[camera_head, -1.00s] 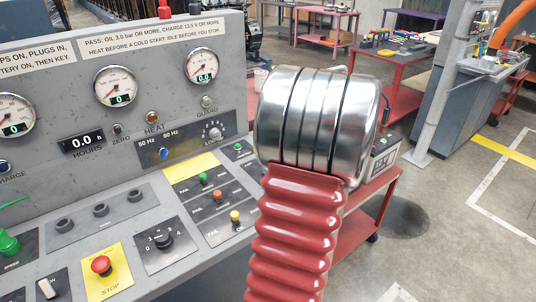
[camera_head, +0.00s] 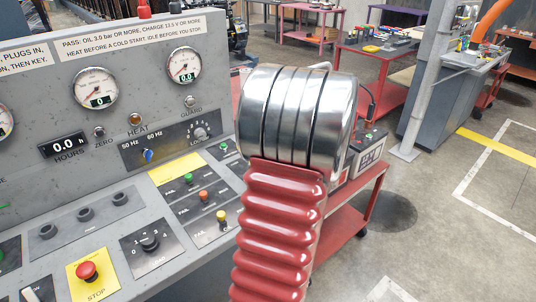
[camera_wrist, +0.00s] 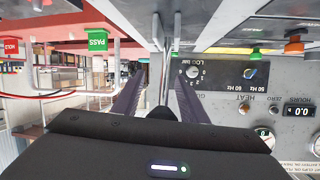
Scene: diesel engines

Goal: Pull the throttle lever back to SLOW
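I cannot make out the throttle lever in either current view. The grey control panel (camera_head: 120,165) fills the left of the head view, with gauges, knobs and a red STOP button (camera_head: 87,272). My arm, silver and red, stands in front of the panel's right end in the head view and hides what is behind it. My gripper (camera_wrist: 158,82) shows only in the wrist view, upside down. Its two dark fingers are spread apart, with no held object visible between them.
A red cart (camera_head: 350,225) with a boxy device on top stands just behind my arm. Red tables (camera_head: 390,85) and a grey bench (camera_head: 440,110) with a post stand farther back. The floor at right is open. A green PASS sign (camera_wrist: 96,40) shows in the wrist view.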

